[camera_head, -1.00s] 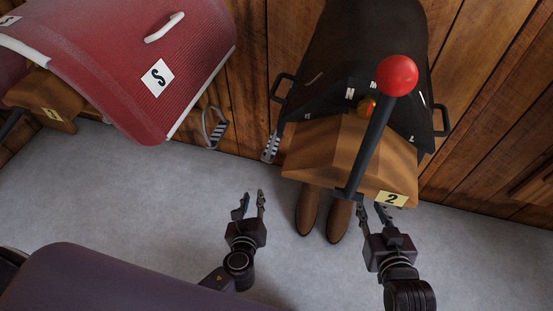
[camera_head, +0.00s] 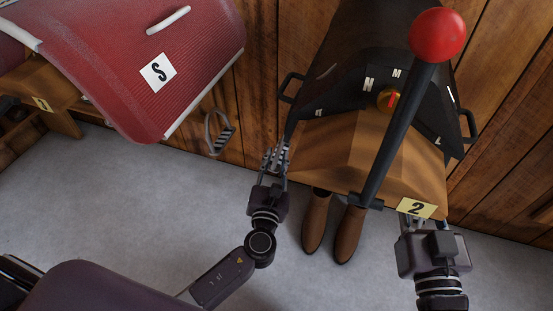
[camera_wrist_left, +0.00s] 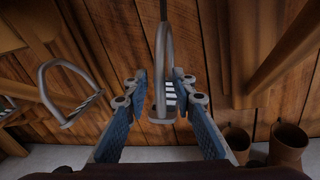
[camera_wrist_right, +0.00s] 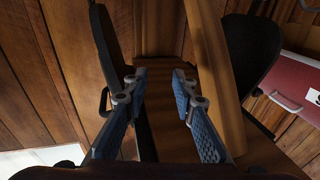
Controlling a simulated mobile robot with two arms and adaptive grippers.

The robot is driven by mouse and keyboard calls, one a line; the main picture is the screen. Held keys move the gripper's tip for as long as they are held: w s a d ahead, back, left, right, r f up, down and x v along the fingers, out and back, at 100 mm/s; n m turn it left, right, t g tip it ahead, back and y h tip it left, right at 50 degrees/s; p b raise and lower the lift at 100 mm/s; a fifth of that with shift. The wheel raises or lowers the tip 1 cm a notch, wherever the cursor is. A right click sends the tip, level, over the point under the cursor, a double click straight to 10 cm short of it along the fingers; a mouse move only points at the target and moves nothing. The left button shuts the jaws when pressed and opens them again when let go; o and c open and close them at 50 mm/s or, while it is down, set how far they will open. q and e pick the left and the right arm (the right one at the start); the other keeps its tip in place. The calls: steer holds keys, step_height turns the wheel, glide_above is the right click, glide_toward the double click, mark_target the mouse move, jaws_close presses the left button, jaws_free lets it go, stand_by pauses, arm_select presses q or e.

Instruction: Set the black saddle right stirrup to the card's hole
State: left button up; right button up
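The black saddle (camera_head: 350,40) sits on wooden rack 2 (camera_head: 370,150) against the plank wall, with white letters and a small round red-and-yellow piece on it. A metal stirrup (camera_head: 275,157) hangs at its left side. My left gripper (camera_head: 276,168) is at this stirrup. In the left wrist view the stirrup (camera_wrist_left: 163,55) hangs between the two open fingers, with gaps visible at both sides. My right gripper (camera_head: 427,222) is by the rack's front right, beside the yellow 2 plate; in the right wrist view its fingers (camera_wrist_right: 157,85) are apart and hold nothing visible. I cannot identify the card.
A black post with a red ball (camera_head: 437,35) rises in front of the rack. Brown boots (camera_head: 332,225) stand below it. A red saddle (camera_head: 150,70) marked S, with its own stirrup (camera_head: 219,132), is at the left. Grey floor between the racks is clear.

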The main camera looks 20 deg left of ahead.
arm_select(q)
steer(key=shift+w, duration=0.25)
jaws_close()
stand_by(0.3)
